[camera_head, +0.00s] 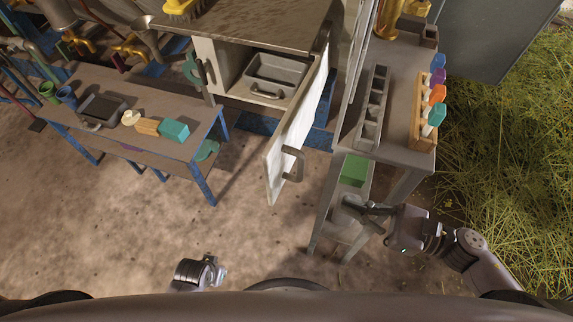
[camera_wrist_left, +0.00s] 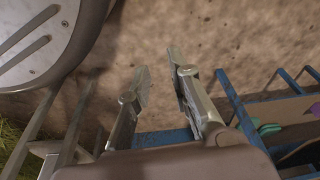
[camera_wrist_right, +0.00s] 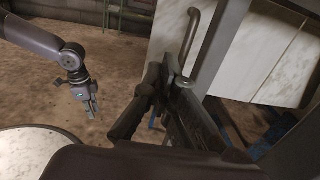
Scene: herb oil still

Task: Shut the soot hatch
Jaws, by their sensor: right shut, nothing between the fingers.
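The soot hatch appears to be the white door (camera_head: 300,125) on the front of the cabinet. It stands wide open, swung out toward me, and its bar handle (camera_head: 292,165) faces right. In the right wrist view the pale door panel (camera_wrist_right: 262,65) and the handle (camera_wrist_right: 192,35) show beyond my fingers. My right gripper (camera_head: 352,204) is shut and empty, low beside the narrow side table, right of the handle and apart from it. My left gripper (camera_head: 222,272) hangs low near my base; the left wrist view shows its fingers (camera_wrist_left: 157,65) open and empty.
A grey tray (camera_head: 275,72) sits inside the open cabinet. A blue-legged bench (camera_head: 150,95) holds small objects at left. Bare floor (camera_head: 235,215) lies before the door.

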